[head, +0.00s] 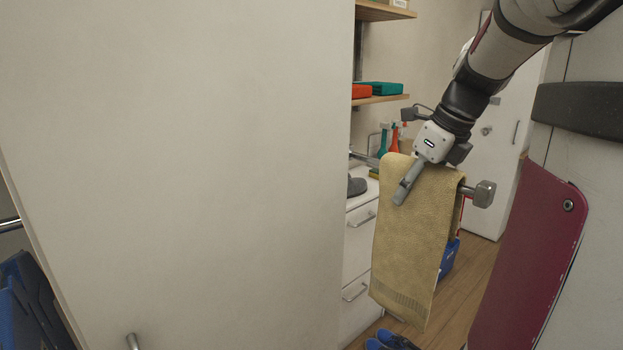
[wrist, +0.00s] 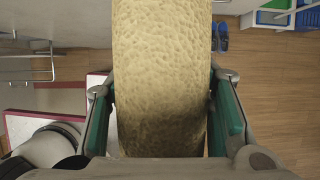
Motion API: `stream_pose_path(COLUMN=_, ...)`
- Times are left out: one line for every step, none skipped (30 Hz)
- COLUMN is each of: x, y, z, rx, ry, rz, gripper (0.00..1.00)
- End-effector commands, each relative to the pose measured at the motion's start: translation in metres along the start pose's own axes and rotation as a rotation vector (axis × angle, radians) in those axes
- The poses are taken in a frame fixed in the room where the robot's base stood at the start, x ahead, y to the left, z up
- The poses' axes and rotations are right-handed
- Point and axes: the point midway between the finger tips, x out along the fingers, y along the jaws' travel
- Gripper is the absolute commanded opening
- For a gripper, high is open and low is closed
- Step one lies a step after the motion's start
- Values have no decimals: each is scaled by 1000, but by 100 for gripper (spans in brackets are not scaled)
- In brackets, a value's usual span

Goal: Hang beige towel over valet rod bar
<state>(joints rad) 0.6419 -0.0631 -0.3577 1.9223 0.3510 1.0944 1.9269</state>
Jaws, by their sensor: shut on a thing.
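The beige towel (head: 415,240) is draped over the valet rod bar (head: 468,190), with its long front side hanging down in the head view. The bar's square end knob (head: 484,194) sticks out to the right of the towel. My gripper (head: 402,192) is at the top of the towel, at the bar, and is shut on it. In the wrist view the towel (wrist: 160,70) fills the middle between the two green-padded fingers of my gripper (wrist: 160,125). The part of the bar under the towel is hidden.
A large white panel (head: 180,170) fills the left of the head view. White drawers (head: 358,240) and a shelf (head: 380,99) stand behind the towel. A dark red board (head: 525,260) is close on the right. Blue shoes (head: 392,340) lie on the wooden floor.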

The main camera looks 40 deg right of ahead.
Motion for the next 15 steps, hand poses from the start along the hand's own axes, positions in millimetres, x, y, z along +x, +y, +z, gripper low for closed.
stream_pose_path(x=0, y=0, z=0, rx=0, ry=-1, rz=-1, gripper=0)
stream_pose_path(x=0, y=0, z=0, rx=0, ry=-1, rz=-1, gripper=0)
stream_pose_path(x=0, y=0, z=0, rx=0, ry=-1, rz=-1, gripper=0)
stream_pose_path(x=0, y=0, z=0, rx=0, ry=-1, rz=-1, gripper=0)
stream_pose_path(x=0, y=0, z=0, rx=0, ry=-1, rz=-1, gripper=0)
stream_pose_path(x=0, y=0, z=0, rx=0, ry=-1, rz=-1, gripper=0)
stream_pose_path(x=0, y=0, z=0, rx=0, ry=-1, rz=-1, gripper=0)
stream_pose_path(x=0, y=0, z=0, rx=0, ry=-1, rz=-1, gripper=55)
stream_pose_path(x=0, y=0, z=0, rx=0, ry=-1, rz=-1, gripper=64)
stream_pose_path(x=0, y=0, z=0, rx=0, ry=-1, rz=-1, gripper=70)
stream_pose_path(x=0, y=0, z=0, rx=0, ry=-1, rz=-1, gripper=71)
stream_pose_path(x=0, y=0, z=0, rx=0, ry=-1, rz=0, gripper=71)
stream_pose_path(x=0, y=0, z=0, rx=0, ry=0, rz=0, gripper=71)
stream_pose_path(x=0, y=0, z=0, rx=0, ry=0, rz=0, gripper=71)
stream_pose_path(x=0, y=0, z=0, rx=0, ry=0, rz=0, gripper=71)
